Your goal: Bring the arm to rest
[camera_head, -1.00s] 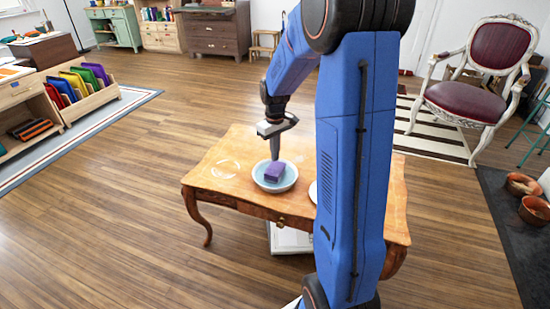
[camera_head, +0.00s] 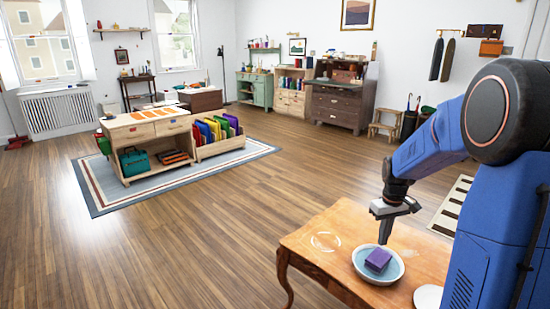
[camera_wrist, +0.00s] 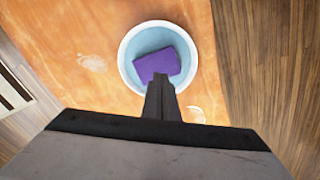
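My gripper (camera_head: 384,240) points straight down over the small table (camera_head: 330,262). Its fingers are together with no gap and nothing between them, as the wrist view (camera_wrist: 160,80) shows. A purple block (camera_head: 378,260) lies in a round bowl (camera_head: 362,273), white outside and pale blue inside, just under the fingertips. In the wrist view the block (camera_wrist: 158,62) lies inside the bowl (camera_wrist: 127,78), and the fingers overlap its near edge. I cannot tell whether the fingertips touch it.
A white plate (camera_head: 428,297) is partly hidden by my arm at the table's right. White ring marks (camera_head: 325,241) show on the tabletop. A low shelf (camera_head: 150,135) with coloured folders stands on a rug at the left. The wooden floor between is clear.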

